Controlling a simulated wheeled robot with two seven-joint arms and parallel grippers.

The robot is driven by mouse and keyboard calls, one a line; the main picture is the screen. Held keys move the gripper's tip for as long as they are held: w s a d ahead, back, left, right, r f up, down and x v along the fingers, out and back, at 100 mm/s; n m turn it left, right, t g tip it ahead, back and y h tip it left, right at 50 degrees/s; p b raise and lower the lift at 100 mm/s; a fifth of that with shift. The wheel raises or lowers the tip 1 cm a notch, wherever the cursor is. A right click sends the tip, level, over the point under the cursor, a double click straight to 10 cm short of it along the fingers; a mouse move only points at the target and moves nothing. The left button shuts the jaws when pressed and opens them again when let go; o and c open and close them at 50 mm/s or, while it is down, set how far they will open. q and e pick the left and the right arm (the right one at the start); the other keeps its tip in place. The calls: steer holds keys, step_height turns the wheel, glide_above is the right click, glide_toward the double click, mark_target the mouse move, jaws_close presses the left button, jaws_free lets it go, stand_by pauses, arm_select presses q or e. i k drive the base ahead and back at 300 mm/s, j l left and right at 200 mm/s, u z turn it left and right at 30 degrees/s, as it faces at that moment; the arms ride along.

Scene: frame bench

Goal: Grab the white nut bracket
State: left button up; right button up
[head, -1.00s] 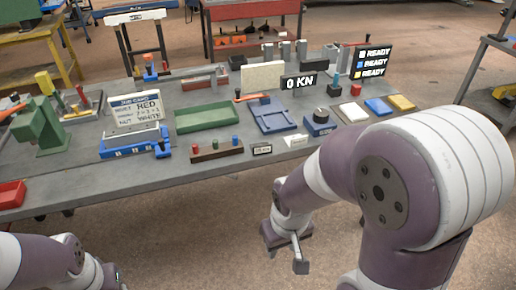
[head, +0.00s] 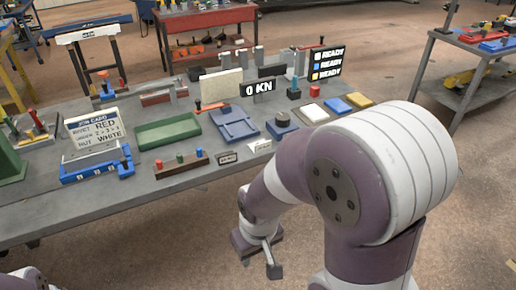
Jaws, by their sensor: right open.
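A small flat white piece (head: 313,112) lies on the bench's right part, left of a blue one (head: 338,106) and a yellow one (head: 360,100). It may be the white nut bracket; it is too small to be sure. My right gripper (head: 258,257) is open and empty, hanging in front of the bench's near edge, lower than the top and apart from the white piece. Only a bit of my left arm shows at the bottom left; its gripper is out of view.
A job card (head: 94,132) reads red rivet and white nut. A green tray (head: 168,131), a blue tray (head: 234,124), a dark knob block (head: 281,125) and a 0 KN display (head: 258,89) stand on the grey bench. A side shelf (head: 470,55) stands at the right.

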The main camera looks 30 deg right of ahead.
mark_target(260, 146)
steer(key=z, duration=0.45)
steer(key=i+z, duration=0.1)
steer(key=z, duration=0.8)
steer(key=i+j+z, duration=0.1)
steer(key=z, duration=0.35)
steer(key=i+j+z, duration=0.3)
steer(key=j+z, duration=0.25)
steer(key=i+j+z, duration=0.15)
steer(key=j+z, duration=0.15)
steer(key=j, duration=0.15)
steer(key=i+j+z, duration=0.1)
steer(key=j+z, duration=0.15)
steer(key=j, duration=0.6)
steer(key=i, duration=0.05)
